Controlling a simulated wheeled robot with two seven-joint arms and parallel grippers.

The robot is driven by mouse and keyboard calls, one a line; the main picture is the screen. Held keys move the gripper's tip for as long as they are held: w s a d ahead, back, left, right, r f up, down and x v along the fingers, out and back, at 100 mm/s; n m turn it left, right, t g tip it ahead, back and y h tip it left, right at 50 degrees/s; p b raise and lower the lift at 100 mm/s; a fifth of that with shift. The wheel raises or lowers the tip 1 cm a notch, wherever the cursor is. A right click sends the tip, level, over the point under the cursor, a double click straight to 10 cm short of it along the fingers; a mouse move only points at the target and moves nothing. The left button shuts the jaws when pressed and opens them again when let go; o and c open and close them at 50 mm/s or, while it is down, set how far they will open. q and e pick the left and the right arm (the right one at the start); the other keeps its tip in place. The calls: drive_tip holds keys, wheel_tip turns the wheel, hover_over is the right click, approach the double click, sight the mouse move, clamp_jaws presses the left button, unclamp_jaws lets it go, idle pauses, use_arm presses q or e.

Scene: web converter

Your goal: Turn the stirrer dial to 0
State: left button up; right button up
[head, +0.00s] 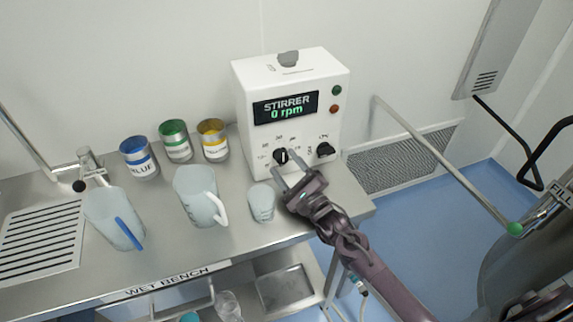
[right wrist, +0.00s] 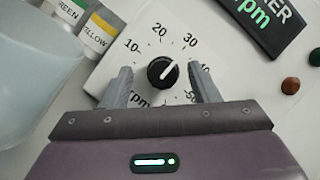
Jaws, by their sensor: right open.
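The stirrer unit (head: 290,130) is a white box on the bench; its display (head: 285,107) reads "STIRRER 0 rpm". The black stirrer dial (head: 281,156) is the left of two knobs on its front. In the right wrist view the dial (right wrist: 163,72) has a white pointer line aimed to the upper right, roughly between 30 and 40. My right gripper (head: 284,165) is open in front of the dial. In the wrist view its fingers (right wrist: 162,84) stand on either side of the knob with gaps. My left gripper is not in view.
A second black knob (head: 325,150) sits right of the dial. A small beaker (head: 261,203) and a larger jug (head: 196,197) stand left of my gripper. Blue, green and yellow labelled cans line the wall. A green-tipped rail (head: 450,165) is at right.

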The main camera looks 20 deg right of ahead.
drive_tip(key=shift+a, duration=0.1)
drive_tip(key=shift+s+a+r, duration=0.1)
drive_tip(key=shift+a, duration=0.05)
drive_tip(key=shift+c, duration=0.5)
drive_tip(key=c, duration=0.5)
drive_tip(key=shift+s, duration=0.1)
drive_tip(key=c, duration=0.4)
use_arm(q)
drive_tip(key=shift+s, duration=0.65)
use_arm(e)
drive_tip(key=shift+o, duration=0.2)
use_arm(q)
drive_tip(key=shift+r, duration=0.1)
use_arm(e)
drive_tip(key=shift+n, duration=0.3)
